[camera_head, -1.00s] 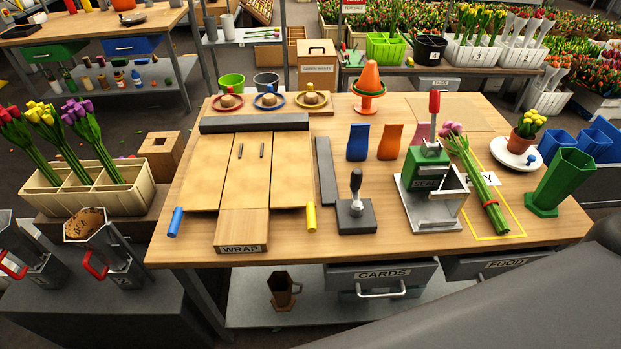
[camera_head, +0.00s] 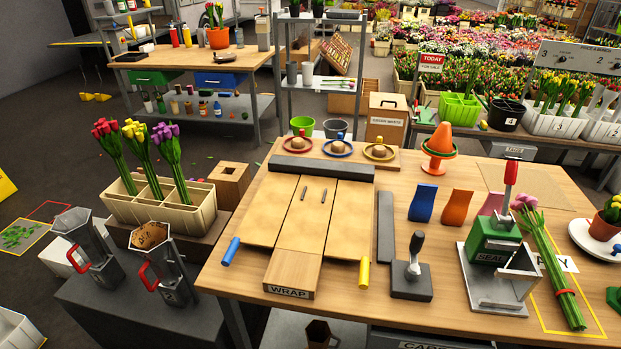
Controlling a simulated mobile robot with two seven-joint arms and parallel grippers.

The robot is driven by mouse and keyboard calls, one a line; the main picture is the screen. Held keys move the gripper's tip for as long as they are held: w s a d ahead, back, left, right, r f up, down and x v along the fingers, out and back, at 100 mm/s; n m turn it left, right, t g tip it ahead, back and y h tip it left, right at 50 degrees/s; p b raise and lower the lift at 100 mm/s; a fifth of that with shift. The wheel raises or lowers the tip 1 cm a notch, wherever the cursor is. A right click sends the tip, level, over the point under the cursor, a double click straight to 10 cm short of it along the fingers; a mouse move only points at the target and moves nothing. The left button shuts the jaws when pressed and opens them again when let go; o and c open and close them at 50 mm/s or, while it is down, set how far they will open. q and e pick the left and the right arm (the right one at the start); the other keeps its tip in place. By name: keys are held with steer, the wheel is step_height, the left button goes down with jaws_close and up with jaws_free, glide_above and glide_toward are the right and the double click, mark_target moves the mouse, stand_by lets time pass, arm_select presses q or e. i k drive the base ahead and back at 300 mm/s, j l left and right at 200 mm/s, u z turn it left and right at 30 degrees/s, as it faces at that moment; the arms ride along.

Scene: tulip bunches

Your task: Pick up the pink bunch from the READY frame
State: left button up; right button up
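The pink bunch (camera_head: 551,262) lies on the right part of the workbench. Its pink heads point away from me, and its green stems run toward me with a red band near their lower end. It lies across the yellow outlined READY frame (camera_head: 541,317); the bunch and the green sealer hide part of the label. Neither of my grippers is in view.
The green sealer (camera_head: 492,245) with a red-topped lever stands close left of the bunch. The wrap board (camera_head: 297,240), a grey stamp (camera_head: 411,278) and colored sleeves (camera_head: 457,207) are further left.

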mark_target(523, 204)
steer(key=z, duration=1.65)
steer(key=i+l+u, duration=0.15)
steer(key=l, duration=0.35)
steer(key=i+l+u, duration=0.15)
steer(key=l, duration=0.35)
steer(key=i+l+u, duration=0.15)
steer(key=l, duration=0.4)
steer(key=l+u, duration=0.1)
steer(key=l, duration=0.4)
steer(key=i+l+u, duration=0.15)
steer(key=l, duration=0.4)
